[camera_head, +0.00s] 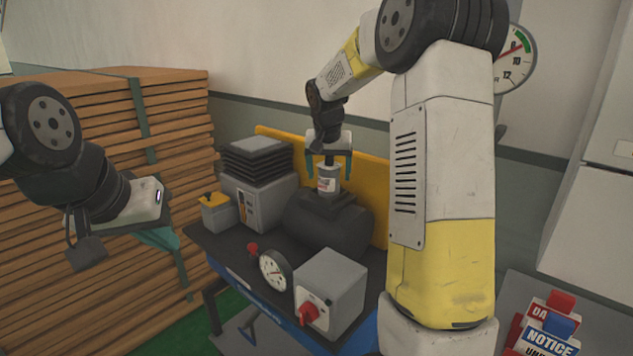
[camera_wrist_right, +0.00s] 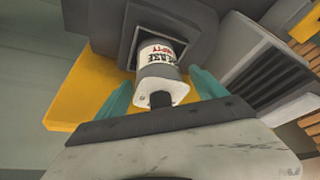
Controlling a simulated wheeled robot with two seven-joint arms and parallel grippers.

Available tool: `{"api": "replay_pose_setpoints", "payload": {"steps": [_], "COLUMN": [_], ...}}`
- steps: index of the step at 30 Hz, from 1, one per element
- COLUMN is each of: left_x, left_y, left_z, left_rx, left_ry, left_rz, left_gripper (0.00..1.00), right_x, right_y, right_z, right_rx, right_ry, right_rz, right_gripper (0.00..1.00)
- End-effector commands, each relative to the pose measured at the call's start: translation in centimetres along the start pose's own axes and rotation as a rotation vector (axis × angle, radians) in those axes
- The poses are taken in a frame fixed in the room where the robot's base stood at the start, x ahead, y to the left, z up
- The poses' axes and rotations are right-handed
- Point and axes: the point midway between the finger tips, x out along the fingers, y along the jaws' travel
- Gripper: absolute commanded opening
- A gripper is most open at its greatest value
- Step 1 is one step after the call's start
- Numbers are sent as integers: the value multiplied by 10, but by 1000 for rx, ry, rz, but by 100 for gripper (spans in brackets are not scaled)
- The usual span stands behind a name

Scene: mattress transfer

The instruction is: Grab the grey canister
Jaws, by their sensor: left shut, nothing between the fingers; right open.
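The grey canister (camera_head: 328,180), with a white label and dark and red lettering, stands upright on top of a dark rounded tank (camera_head: 328,226) on the workbench. My right gripper (camera_head: 329,170) is open above it, with its teal fingers on either side of the canister. In the right wrist view the canister (camera_wrist_right: 160,68) shows between the two open fingers (camera_wrist_right: 162,92); I cannot tell whether they touch it. My left gripper (camera_head: 160,238) is at the left, shut and empty, well away from the canister.
The bench (camera_head: 222,248) also carries a grey box with stacked dark plates (camera_head: 256,160), a small yellow-topped box (camera_head: 216,212), a gauge (camera_head: 274,270) and a switch box (camera_head: 332,288) with a red knob. A yellow panel (camera_head: 372,185) stands behind. Stacked wooden boards (camera_head: 180,125) fill the left.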

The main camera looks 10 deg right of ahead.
Motion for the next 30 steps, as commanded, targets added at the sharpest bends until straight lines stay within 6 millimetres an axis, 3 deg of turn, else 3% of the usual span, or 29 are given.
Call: {"api": "replay_pose_setpoints", "payload": {"steps": [3,11,22,30], "left_x": [0,0,0,0], "left_y": [0,0,0,0], "left_z": [0,0,0,0], "left_rx": [0,0,0,0], "left_ry": [0,0,0,0], "left_rz": [0,0,0,0], "left_gripper": [0,0,0,0], "right_x": [13,16,15,14], "right_y": [0,0,0,0], "right_z": [0,0,0,-1], "right_rx": [0,1,0,0], "right_ry": [-1,1,1,2], "right_rz": [0,-1,-1,-1], "right_gripper": [81,81,10,9]}}
